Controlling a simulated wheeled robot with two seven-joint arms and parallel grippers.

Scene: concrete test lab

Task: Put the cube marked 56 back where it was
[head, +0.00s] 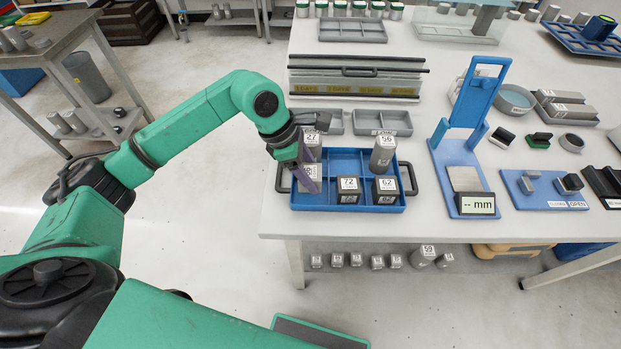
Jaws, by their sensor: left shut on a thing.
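My left gripper (309,168) is at the left side of the blue tray (342,160). It is shut on a dark block (310,173) whose label is partly covered and hard to read, perhaps 69. A grey piece marked 27 (311,139) stands just behind it. The marking 56 shows on a grey piece (382,157) at the tray's back right; it looks like a cylinder rather than a cube. Dark cubes marked 72 (348,190) and 62 (386,190) sit in the front middle and front right compartments. My right gripper is not in view.
Two grey trays (382,123) lie behind the blue tray, before a long grey case (355,80). A blue gauge stand with a "-- mm" display (476,205) stands to the right. The tray's back middle looks empty. The table's front edge (430,236) is close by.

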